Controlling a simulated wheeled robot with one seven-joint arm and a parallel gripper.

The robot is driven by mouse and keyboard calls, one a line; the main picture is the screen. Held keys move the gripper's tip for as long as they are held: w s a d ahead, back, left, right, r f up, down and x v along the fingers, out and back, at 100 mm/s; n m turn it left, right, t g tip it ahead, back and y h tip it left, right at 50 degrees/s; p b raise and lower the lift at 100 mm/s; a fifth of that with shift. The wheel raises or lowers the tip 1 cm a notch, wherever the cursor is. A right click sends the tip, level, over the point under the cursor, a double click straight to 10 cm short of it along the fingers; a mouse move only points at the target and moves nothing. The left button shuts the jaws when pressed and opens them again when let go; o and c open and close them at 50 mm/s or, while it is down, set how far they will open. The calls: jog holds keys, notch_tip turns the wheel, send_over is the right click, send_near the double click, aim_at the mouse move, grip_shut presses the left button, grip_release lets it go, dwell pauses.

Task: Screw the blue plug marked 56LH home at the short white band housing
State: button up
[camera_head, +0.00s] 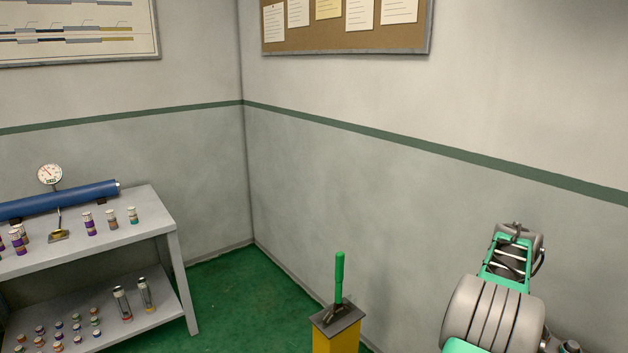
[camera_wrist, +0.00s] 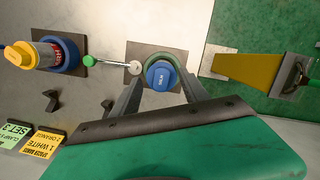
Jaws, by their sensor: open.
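In the wrist view a blue plug (camera_wrist: 161,76) with small white lettering, too small to read surely, sits in a grey-green ring (camera_wrist: 146,60) on a dark square plate. My gripper (camera_wrist: 160,88) is open, with one dark finger on each side of the plug. Whether the fingers touch it I cannot tell. At the left a blue ring (camera_wrist: 70,55) on another dark plate holds a grey cylinder (camera_wrist: 46,54) with a yellow end and red lettering. I cannot tell from these views which housing has the short white band.
A green-knobbed lever (camera_wrist: 91,61) lies between the two plates. A yellow pedestal (camera_head: 335,335) with a green lever (camera_head: 339,278) stands on the floor. A grey bench (camera_head: 150,205) at left bears a blue pipe (camera_head: 65,198), a gauge and several small cylinders. Label cards (camera_wrist: 42,143) lie lower left.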

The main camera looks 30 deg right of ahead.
jog(key=f+m+b, duration=0.1)
jog(key=m+b, duration=0.1)
jog(key=b, duration=0.4)
jog(key=shift+f+m, duration=0.2)
jog(key=shift+m, duration=0.1)
jog(key=shift+r+m+t+b, duration=0.1)
jog(key=shift+m+t+b, duration=0.2)
jog(key=shift+b, duration=0.75)
jog(key=shift+r+m+b, duration=0.35)
jog(key=shift+r+m, duration=0.1)
jog(key=shift+m, duration=0.35)
jog(key=shift+f+m+t+b, duration=0.25)
jog(key=shift+m+t+b, duration=0.05)
jog(key=shift+m+b, duration=1.15)
jog(key=shift+m, duration=0.45)
jog(key=shift+r+m+t+b, duration=0.25)
jog(key=shift+m+t, duration=0.25)
jog(key=shift+m, duration=0.6)
jog(key=shift+r+m, duration=0.2)
jog(key=shift+m, duration=0.3)
jog(key=shift+f, duration=0.1)
